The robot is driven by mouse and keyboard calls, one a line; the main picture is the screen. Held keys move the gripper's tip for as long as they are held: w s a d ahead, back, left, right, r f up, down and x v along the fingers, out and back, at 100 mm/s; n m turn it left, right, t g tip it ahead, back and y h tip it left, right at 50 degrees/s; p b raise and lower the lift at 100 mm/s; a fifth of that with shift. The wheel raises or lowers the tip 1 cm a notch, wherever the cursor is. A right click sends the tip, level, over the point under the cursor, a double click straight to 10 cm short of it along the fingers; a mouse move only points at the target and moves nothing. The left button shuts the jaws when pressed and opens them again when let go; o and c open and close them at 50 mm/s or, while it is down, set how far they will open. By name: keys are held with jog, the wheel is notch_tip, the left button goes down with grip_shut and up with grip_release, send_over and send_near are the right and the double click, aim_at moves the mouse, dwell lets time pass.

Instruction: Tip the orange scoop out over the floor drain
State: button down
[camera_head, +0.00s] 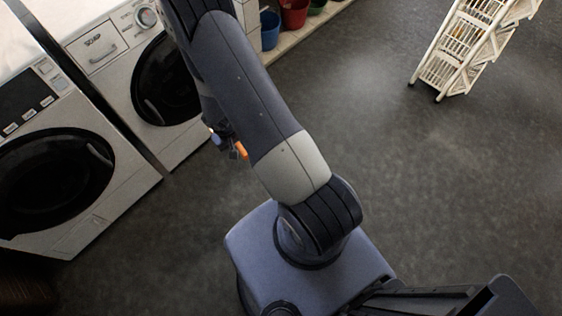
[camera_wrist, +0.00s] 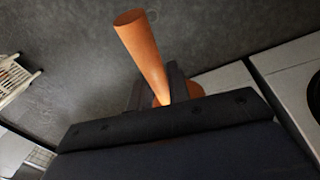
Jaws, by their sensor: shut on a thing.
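My gripper (camera_wrist: 158,88) is shut on the orange scoop (camera_wrist: 142,46) in the wrist view. A long orange round part points away from the jaws, up and slightly left. More orange shows behind the dark fingers; the rest is hidden by them, so I cannot see whether the scoop holds anything. In the head view only a small orange piece of the scoop (camera_head: 241,150) shows beside my gripper (camera_head: 233,152), mostly behind my arm. A faint round mark on the floor (camera_wrist: 152,15) lies past the scoop's end in the wrist view; I cannot tell if it is the drain.
Two white front-loading washing machines (camera_head: 98,215) stand at the left, close to my gripper. Coloured buckets (camera_head: 293,14) stand on a ledge at the top. A white slatted rack (camera_head: 468,45) stands at the upper right. The dark floor (camera_head: 440,180) between is clear.

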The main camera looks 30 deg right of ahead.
jog(key=w+a+f+m+b, duration=0.1)
jog(key=w+f+m+b, duration=0.1)
jog(key=f+b, duration=1.7)
jog(key=w+f+m+b, duration=0.2)
jog(key=f+m+b, duration=0.2)
jog(key=f+b, duration=1.5)
notch_tip(320, 180, down, 3)
jog(key=shift+a+f+g, duration=0.15)
jog(key=shift+a+g, duration=0.25)
